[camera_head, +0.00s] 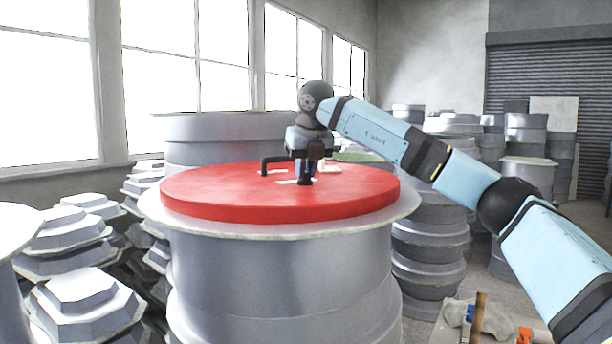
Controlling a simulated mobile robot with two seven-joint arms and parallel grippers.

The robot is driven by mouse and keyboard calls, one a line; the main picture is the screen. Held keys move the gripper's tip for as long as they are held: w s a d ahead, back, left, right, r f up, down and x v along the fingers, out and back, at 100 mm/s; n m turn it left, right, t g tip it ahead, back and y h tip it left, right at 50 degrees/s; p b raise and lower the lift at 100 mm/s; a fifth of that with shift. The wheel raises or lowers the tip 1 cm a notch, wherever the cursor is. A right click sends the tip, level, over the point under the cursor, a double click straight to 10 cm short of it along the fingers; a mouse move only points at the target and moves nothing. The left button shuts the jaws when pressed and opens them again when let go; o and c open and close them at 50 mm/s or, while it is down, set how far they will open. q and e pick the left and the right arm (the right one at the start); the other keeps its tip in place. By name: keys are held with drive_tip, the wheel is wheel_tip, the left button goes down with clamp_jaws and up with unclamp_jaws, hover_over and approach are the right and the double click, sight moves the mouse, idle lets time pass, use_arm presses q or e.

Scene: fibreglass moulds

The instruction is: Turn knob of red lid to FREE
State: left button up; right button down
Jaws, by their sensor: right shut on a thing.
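A round red lid (240,197) lies on top of a large grey drum-like mould (280,265) in the middle of the view. A black handle (272,161) stands on the lid left of its centre. A black knob (306,179) stands near the lid's middle, with pale label marks beside it. My right gripper (307,165) points down over the lid and is shut on the knob. The fingers and wrist hide much of the knob, and the label words are too small to read. My left gripper is not in view.
Stacked grey moulds stand at the left (82,300) and at the right (432,240). A small bench (450,325) with a brush and orange-handled item is at the lower right. Windows line the left wall; a roller shutter (545,85) is at the back right.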

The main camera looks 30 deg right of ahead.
drive_tip(key=m+h, duration=0.1)
drive_tip(key=m, duration=0.1)
drive_tip(key=shift+a+f+m+g+b, duration=0.1)
drive_tip(key=shift+m+g+b, duration=0.2)
drive_tip(key=shift+m, duration=0.1)
drive_tip(key=shift+w+m+h, duration=0.1)
drive_tip(key=shift+m+h, duration=0.5)
drive_tip(key=shift+m, duration=1)
drive_tip(key=shift+g+b, duration=0.3)
drive_tip(key=c, duration=1.1)
unclamp_jaws()
drive_tip(key=shift+r, duration=0.2)
